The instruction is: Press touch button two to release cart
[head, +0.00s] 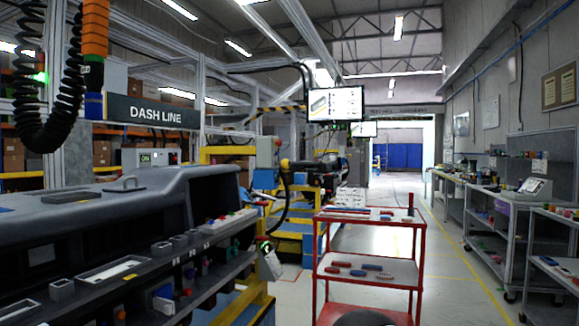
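A red cart (368,283) with two shelves stands right of centre, with small red and blue parts on it. I cannot make out which item is touch button two. A grey control box (267,153) with a red button stands on a post left of centre. Neither of my grippers shows in the head view.
A large dark dashboard module (120,205) fills the left side, with a parts shelf in front. A monitor (335,104) hangs above the centre. Workbenches (498,200) line the right wall. Clear floor (455,270) lies between the cart and the benches.

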